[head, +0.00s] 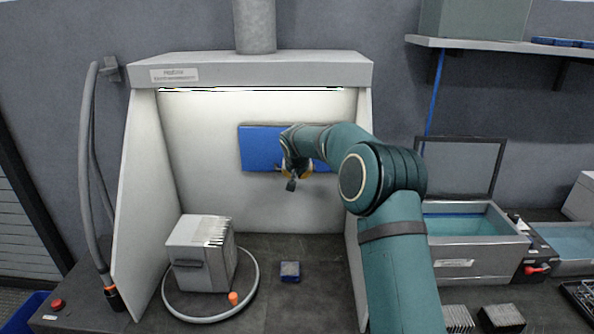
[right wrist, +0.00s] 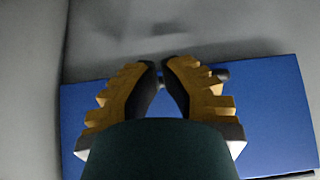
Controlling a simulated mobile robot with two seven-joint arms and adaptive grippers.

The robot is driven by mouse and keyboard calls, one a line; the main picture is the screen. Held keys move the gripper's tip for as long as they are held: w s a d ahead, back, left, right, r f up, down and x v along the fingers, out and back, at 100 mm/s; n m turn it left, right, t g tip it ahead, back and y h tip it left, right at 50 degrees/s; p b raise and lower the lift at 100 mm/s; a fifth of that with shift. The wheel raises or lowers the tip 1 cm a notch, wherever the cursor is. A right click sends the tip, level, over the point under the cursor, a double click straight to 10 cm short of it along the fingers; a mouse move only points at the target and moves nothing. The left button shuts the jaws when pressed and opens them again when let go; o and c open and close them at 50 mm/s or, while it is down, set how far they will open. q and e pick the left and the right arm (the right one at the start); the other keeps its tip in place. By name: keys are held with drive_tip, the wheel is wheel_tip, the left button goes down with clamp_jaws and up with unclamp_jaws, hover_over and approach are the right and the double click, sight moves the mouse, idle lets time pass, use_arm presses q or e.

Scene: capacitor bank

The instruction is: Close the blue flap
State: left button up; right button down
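The blue flap (head: 261,149) is a flat blue panel at the back wall inside the white hood, partly hidden behind my right arm. It also shows in the right wrist view (right wrist: 270,110), beneath the fingers. My right gripper (head: 292,180) is in front of the flap's lower middle. In the right wrist view its fingertips (right wrist: 161,68) nearly meet at the flap's upper edge, with a narrow gap between them. A small grey part (right wrist: 221,75) shows beside the right finger at that edge. I cannot tell whether the fingers touch the flap. My left gripper is out of view.
The white hood (head: 250,72) has side walls on both sides of my arm. A white box-shaped device (head: 203,256) with a hose ring and a small blue block (head: 290,270) sit on the dark hood floor. A water bath (head: 470,246) stands at right.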

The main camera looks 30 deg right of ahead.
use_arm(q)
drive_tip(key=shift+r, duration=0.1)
use_arm(e)
drive_tip(key=shift+w+d+f, duration=0.2)
drive_tip(key=shift+w, duration=0.05)
drive_tip(key=shift+r, duration=0.1)
idle(0.5)
